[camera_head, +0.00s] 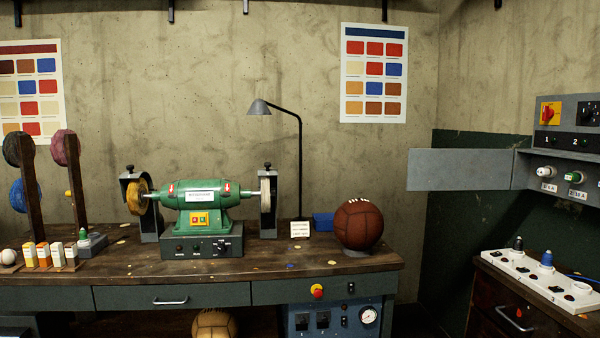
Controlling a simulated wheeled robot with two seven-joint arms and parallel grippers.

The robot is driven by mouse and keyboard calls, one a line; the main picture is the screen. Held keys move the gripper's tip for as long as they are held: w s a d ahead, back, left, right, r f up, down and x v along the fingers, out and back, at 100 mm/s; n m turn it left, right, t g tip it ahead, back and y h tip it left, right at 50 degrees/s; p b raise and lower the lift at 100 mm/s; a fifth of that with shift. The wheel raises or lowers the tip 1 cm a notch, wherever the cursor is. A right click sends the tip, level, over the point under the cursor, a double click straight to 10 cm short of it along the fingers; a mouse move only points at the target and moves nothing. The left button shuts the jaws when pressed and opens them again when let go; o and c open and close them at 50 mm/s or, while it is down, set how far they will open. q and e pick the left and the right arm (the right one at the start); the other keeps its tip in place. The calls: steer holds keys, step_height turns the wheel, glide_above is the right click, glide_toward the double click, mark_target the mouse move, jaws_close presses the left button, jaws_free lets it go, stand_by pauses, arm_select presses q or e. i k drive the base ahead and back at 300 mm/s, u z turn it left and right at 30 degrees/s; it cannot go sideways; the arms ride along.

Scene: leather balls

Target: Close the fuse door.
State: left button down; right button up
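The fuse door (461,169) is a flat grey panel at the right of the head view. It stands open, swung out to the left from the grey fuse box (558,172) on the right wall. The fuse holders in the box are exposed, among them a white one (544,171) and a green one (574,177). Neither of my grippers is in view.
A wooden workbench (330,262) carries a green grinder (202,195), a lamp (259,107) and a brown leather ball (358,223). Below the fuse box, a white socket strip (530,272) lies on a drawer cabinet (490,307). The air before the door looks clear.

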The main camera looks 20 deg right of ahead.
mark_target(478, 169)
steer(key=u, duration=0.25)
steer(key=i, duration=0.7)
steer(key=z, duration=1.4)
steer(key=i, duration=1.2)
steer(key=z, duration=1.4)
